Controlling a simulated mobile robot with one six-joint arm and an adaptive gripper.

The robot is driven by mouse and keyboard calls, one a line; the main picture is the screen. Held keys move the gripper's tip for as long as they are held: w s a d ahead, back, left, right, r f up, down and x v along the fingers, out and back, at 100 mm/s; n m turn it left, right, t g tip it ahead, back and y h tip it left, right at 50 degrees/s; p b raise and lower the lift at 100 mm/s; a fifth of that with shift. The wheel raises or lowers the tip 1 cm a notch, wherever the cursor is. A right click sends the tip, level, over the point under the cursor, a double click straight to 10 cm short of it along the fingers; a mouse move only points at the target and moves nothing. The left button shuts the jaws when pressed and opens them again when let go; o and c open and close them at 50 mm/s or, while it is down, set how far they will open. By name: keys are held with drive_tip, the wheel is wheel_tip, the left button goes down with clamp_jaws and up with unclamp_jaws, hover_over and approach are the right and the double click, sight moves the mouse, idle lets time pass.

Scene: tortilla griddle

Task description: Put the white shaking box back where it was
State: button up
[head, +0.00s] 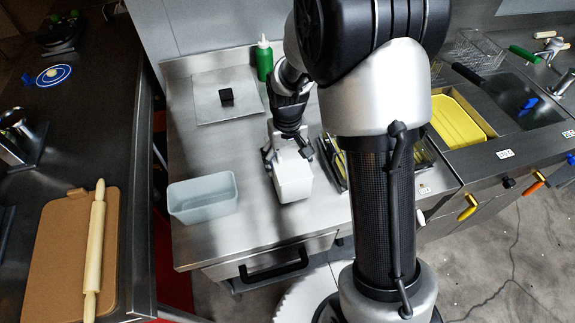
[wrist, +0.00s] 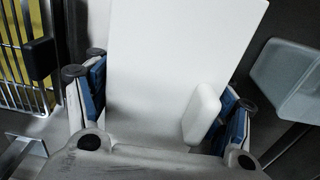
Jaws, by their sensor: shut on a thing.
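The white shaking box (head: 292,179) is at the middle of the steel counter in the head view, near its front edge. My gripper (head: 287,153) is over its top and shut on it. In the wrist view the white box (wrist: 170,60) fills the middle, between the blue-padded fingers of my gripper (wrist: 160,105). A white knob-like part (wrist: 202,113) of it stands out towards the camera. I cannot tell whether the box's base touches the counter.
A translucent tub (head: 203,198) stands left of the box. A wire basket (head: 333,163) is close on its right, partly behind my arm. A green bottle (head: 264,60) and a steel plate with a black block (head: 226,96) are at the back. The counter's left middle is clear.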

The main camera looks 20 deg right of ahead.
wheel_tip(320, 180, down, 2)
drive_tip(key=shift+r, duration=0.1)
drive_tip(key=o, duration=0.8)
drive_tip(key=shift+f, duration=0.2)
drive_tip(key=o, duration=0.5)
drive_tip(key=shift+r, duration=0.1)
